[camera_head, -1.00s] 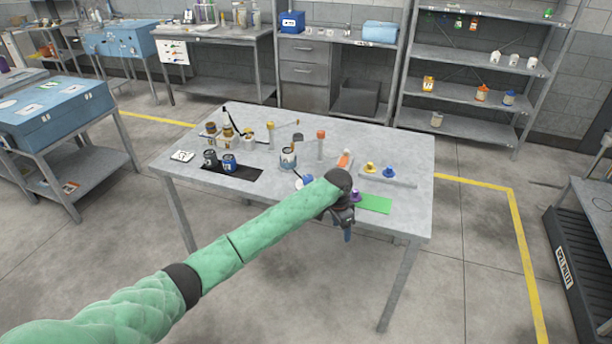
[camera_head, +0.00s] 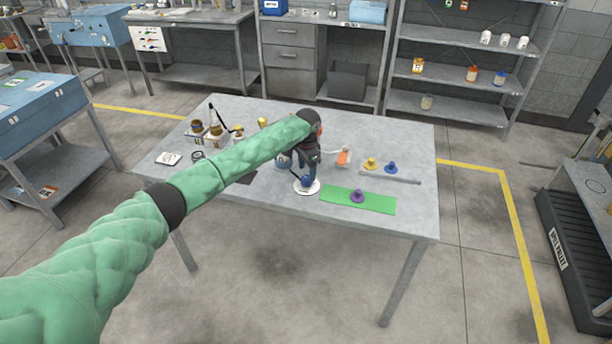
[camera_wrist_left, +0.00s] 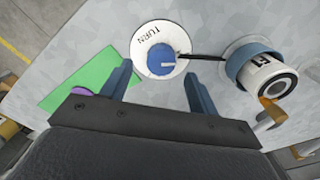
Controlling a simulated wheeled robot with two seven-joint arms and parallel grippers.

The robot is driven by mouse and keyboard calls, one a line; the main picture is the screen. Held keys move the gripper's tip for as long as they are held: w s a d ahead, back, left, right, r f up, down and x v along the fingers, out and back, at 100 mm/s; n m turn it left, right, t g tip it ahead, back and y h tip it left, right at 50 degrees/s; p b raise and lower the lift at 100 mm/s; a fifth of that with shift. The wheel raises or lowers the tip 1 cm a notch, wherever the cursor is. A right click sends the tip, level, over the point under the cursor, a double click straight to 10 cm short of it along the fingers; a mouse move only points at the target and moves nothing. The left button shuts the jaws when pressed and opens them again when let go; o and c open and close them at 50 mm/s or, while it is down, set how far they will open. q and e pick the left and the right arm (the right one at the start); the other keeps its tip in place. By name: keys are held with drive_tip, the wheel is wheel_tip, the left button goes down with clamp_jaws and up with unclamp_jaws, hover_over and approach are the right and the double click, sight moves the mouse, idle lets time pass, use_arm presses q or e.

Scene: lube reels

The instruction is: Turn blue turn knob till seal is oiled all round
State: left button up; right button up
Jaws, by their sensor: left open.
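The blue turn knob (camera_wrist_left: 161,60) sits on a round white disc marked TURN (camera_wrist_left: 150,36) on the grey table. My left gripper (camera_wrist_left: 160,92) is open and empty in the left wrist view. The knob shows between and beyond its two blue fingertips. In the head view the gripper (camera_head: 302,178) points down over the white disc (camera_head: 311,190) and hides most of the knob. A black bar runs from the disc to a white cylinder in a blue ring (camera_wrist_left: 262,70). I cannot make out an oiled seal. My right gripper is not in view.
A green mat (camera_head: 378,204) with a purple knob (camera_head: 357,196) lies right of the disc. A yellow knob (camera_head: 370,163) and another blue knob (camera_head: 391,167) stand on a grey strip behind. My arm hides part of the table's left side, where jars (camera_head: 197,127) stand.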

sight(306, 178)
use_arm(q)
drive_tip(key=f, duration=0.2)
drive_tip(key=f+p, duration=0.1)
drive_tip(key=shift+w+a+f, duration=0.15)
drive_tip(key=shift+w+f, duration=0.05)
drive_tip(key=shift+f, duration=0.2)
drive_tip(key=shift+s+f, duration=0.15)
drive_tip(key=shift+f, duration=0.5)
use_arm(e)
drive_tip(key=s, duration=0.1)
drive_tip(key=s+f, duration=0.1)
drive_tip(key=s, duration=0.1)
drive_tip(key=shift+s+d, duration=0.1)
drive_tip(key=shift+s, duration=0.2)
use_arm(q)
drive_tip(key=c, duration=1)
